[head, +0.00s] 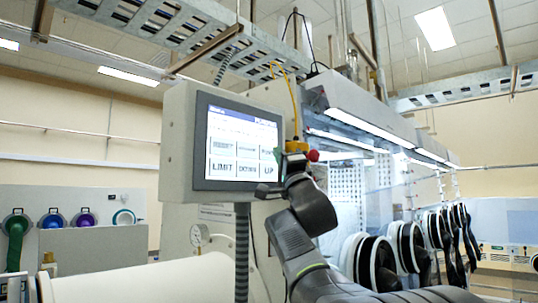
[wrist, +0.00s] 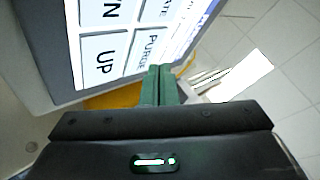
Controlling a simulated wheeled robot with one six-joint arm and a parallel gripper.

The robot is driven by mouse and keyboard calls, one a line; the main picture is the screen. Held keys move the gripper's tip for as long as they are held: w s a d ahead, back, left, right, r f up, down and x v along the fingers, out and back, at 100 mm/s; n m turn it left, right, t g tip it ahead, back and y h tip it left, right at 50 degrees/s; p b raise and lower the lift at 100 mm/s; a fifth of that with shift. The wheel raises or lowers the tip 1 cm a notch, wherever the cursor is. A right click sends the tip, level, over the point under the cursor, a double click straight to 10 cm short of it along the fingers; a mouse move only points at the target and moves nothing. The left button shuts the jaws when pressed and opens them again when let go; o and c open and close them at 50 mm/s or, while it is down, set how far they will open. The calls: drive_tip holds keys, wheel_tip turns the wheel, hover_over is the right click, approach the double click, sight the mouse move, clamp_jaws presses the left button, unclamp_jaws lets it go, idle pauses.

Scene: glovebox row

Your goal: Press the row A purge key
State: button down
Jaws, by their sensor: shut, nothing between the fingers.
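The purge key (wrist: 148,46) is a pale key marked PURGE on the lit touch panel (wrist: 172,47). It appears turned on its side in the wrist view, beside the UP key (wrist: 106,62). In the head view the panel (head: 242,126) faces left of my arm; its purge key is too small to read surely. My gripper (wrist: 158,72) is shut and empty, its green fingertips at the near edge of the purge key in the picture. I cannot tell whether they touch the screen. In the head view my gripper (head: 268,190) is at the panel's lower right corner. No row A label is readable.
A red knob on a yellow base (head: 297,147) stands just right of the panel. A dark corrugated hose (head: 242,250) hangs below it. Glovebox ports (head: 384,262) line the right side. A pressure gauge (head: 199,235) is below left.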

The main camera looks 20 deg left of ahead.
drive_tip(key=shift+a, duration=0.1)
drive_tip(key=shift+w+a, duration=0.15)
drive_tip(key=shift+a, duration=0.2)
drive_tip(key=shift+w+a+p, duration=0.15)
drive_tip(key=shift+a+p, duration=0.2)
idle(0.7)
drive_tip(key=shift+d, duration=0.2)
drive_tip(key=shift+s+d, duration=0.3)
drive_tip(key=shift+d, duration=0.3)
drive_tip(key=d, duration=0.1)
drive_tip(key=s+d, duration=0.1)
drive_tip(key=d, duration=0.1)
drive_tip(key=d+p, duration=0.1)
drive_tip(key=shift+s+d, duration=0.3)
drive_tip(key=shift+d, duration=0.05)
idle(0.8)
